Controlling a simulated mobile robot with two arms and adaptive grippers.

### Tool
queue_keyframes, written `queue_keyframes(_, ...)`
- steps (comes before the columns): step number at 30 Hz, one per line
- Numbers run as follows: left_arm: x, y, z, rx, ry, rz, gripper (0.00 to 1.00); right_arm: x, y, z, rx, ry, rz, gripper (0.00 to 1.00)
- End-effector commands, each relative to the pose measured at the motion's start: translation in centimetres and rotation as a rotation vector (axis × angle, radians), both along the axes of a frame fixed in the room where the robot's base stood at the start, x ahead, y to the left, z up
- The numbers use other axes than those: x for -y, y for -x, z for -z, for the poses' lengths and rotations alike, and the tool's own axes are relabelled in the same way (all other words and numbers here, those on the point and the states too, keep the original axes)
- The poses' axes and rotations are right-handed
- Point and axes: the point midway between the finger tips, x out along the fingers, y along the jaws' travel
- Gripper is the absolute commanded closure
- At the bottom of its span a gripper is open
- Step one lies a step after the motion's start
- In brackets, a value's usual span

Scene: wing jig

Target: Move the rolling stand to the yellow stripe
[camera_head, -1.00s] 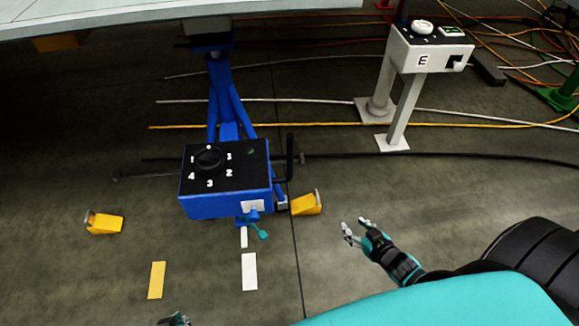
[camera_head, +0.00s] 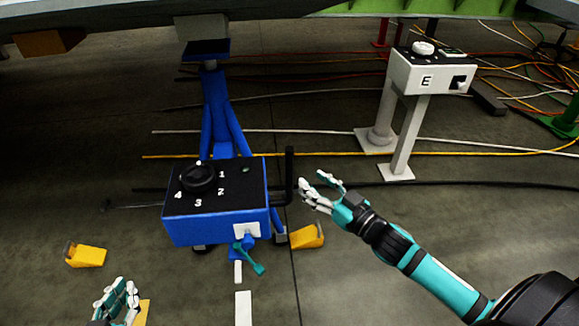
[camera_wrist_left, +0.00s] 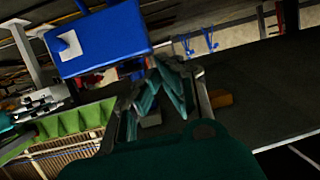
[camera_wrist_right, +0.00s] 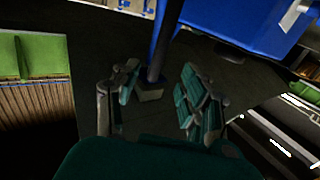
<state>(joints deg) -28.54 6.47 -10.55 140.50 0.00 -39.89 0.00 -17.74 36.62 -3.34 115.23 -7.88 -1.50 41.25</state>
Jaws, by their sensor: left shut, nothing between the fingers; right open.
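The rolling stand (camera_head: 222,232) is blue, with a black dial top numbered 1 to 4 and a black upright handle (camera_head: 289,175) at its right side. My right gripper (camera_head: 318,187) is open just right of the handle, apparently not touching it. In the right wrist view the dark handle post (camera_wrist_right: 157,50) shows ahead, between the open fingers (camera_wrist_right: 160,98). My left gripper (camera_head: 117,300) is shut and empty, low at the front left of the stand. The stand's blue box (camera_wrist_left: 105,40) shows in the left wrist view.
Yellow wedge blocks lie on the floor left (camera_head: 85,256) and right (camera_head: 308,236) of the stand. White floor marks (camera_head: 243,307) lie in front of it. A grey pedestal marked E (camera_head: 430,78) stands at the back right. Cables cross the floor behind.

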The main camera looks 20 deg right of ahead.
Motion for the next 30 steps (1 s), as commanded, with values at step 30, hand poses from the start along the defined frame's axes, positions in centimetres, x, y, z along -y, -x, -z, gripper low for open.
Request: queue_keyframes(30,1.6,-1.5,-8.2,0.463,0.117,0.029,1.00,-2.7,-9.2,0.0,-0.001,0.000,0.001,0.68)
